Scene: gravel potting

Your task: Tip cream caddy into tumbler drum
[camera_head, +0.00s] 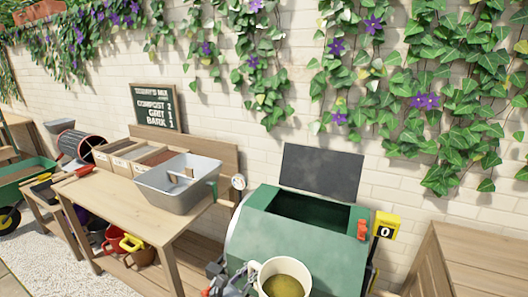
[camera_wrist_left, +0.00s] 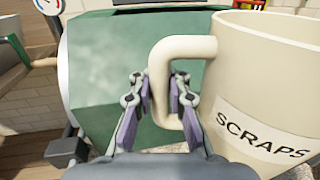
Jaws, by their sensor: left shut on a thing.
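The cream caddy (camera_head: 257,268) is at the bottom of the head view, upright or nearly so, with greenish-brown contents inside its rim. In the left wrist view the cream caddy (camera_wrist_left: 270,90) shows a SCRAPS label and a loop handle. My left gripper (camera_wrist_left: 160,92) is shut on that handle; in the head view the gripper (camera_head: 236,277) is at the caddy's left side. The green tumbler drum (camera_head: 335,250) stands just behind the caddy. Its top opening is uncovered, with the dark lid (camera_head: 322,172) raised at the back. My right gripper is not in view.
A wooden potting bench (camera_head: 130,208) with a grey tub (camera_head: 178,190) stands left of the drum. A yellow counter (camera_head: 385,226) reading 0 is at the drum's right. A wooden box (camera_head: 465,262) is at far right. A brick wall with ivy stands behind.

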